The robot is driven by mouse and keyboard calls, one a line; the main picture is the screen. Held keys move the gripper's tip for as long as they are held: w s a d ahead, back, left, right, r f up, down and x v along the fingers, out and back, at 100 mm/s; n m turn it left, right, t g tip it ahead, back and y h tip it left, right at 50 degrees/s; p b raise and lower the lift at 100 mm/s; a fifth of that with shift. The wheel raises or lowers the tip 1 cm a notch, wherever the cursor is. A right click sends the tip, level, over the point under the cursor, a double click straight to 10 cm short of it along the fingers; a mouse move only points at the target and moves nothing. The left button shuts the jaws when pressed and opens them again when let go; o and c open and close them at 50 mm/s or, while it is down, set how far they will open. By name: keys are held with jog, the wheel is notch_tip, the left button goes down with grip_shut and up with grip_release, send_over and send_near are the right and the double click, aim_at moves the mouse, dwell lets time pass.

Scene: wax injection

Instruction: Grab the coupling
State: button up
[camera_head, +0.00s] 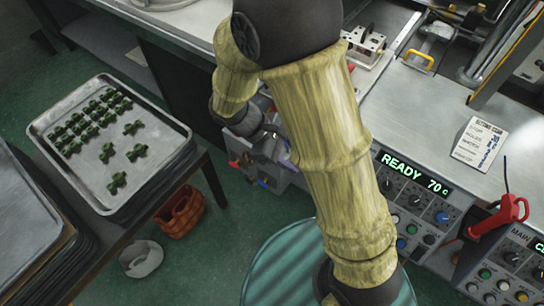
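My arm, in a yellowish sleeve, crosses the middle of the head view. It bends over and points down beside the bench front. My gripper (277,147) is partly hidden behind the upper arm, close to a grey unit with coloured knobs. I cannot tell whether it is open or shut, or whether it touches or holds anything. No part can be clearly identified as the coupling. Several small dark green pieces (107,152) lie on a metal tray (165,165) at the left, well apart from my gripper.
A metal block (366,43) sits on the bench (425,95) near a yellow handle (420,60). A paper sheet (482,143) and a red-handled tool (497,218) are at the right. An orange basket (181,212) and a grey-white object (141,259) are on the floor.

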jog(key=a+f+n+t+h+b, duration=0.3)
jog(key=a+f+n+t+b, duration=0.2)
jog(key=a, duration=0.4)
jog(key=a+f+n+t+h+b, duration=0.3)
jog(key=a+f+n+t+b, duration=0.2)
jog(key=a, duration=0.4)
jog(key=shift+w+f+n+t+b, duration=0.4)
jog(key=shift+f+n+t, duration=0.45)
jog(key=shift+t, duration=0.25)
jog(key=shift+a+f, duration=0.1)
jog(key=b+x, duration=0.1)
jog(key=x, duration=1.1)
jog(key=shift+w+d+b, duration=0.15)
jog(key=shift+d+b, duration=0.1)
jog(key=shift+b, duration=0.05)
jog(key=x, duration=0.3)
jog(key=b+x, duration=0.1)
jog(key=x, duration=0.1)
jog(key=shift+r, duration=0.3)
